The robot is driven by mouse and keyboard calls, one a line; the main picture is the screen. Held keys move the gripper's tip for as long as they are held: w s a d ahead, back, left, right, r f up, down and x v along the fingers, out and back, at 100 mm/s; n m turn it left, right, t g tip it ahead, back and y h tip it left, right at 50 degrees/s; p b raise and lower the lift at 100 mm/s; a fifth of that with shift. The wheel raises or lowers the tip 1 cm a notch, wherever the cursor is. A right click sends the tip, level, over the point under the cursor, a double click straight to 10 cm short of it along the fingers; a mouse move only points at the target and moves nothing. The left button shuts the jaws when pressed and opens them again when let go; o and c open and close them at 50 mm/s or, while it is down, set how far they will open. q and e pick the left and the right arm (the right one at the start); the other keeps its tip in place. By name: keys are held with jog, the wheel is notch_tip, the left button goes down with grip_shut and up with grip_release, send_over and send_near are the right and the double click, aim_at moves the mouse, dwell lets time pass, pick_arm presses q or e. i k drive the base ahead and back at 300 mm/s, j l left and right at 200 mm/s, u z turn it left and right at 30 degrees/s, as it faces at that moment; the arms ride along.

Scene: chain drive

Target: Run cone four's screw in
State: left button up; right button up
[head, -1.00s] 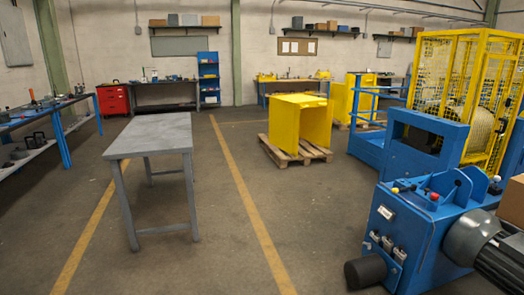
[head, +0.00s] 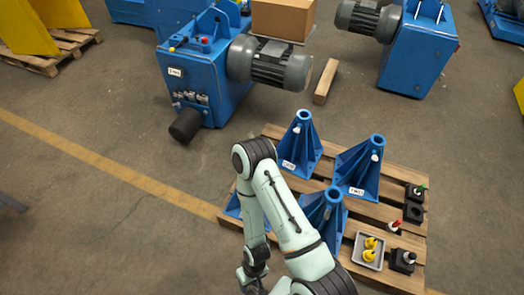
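Several blue cone stands are on a wooden pallet (head: 385,212): one at the back left (head: 301,150), one at the back right (head: 362,172), one in front (head: 325,213). Another blue piece (head: 233,206) is mostly hidden behind my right arm. White labels show on the two back cones, too small to read, so I cannot tell which is cone four. Small pale pieces, perhaps screws, show near the cone tops. My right gripper (head: 252,286) is at the bottom edge, left of the pallet and away from the cones; its fingers are not clear. My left gripper is out of view.
On the pallet's right side are a grey tray (head: 357,257) with yellow parts and black blocks with green, red and white tops. Behind are blue machines with motors (head: 270,63), a cardboard box (head: 283,18) and a timber (head: 326,81).

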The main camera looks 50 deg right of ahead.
aim_at(326, 214)
jog(key=z, duration=2.85)
jog(key=i+j+u, duration=0.3)
jog(key=k+l, duration=0.05)
jog(key=l, duration=0.05)
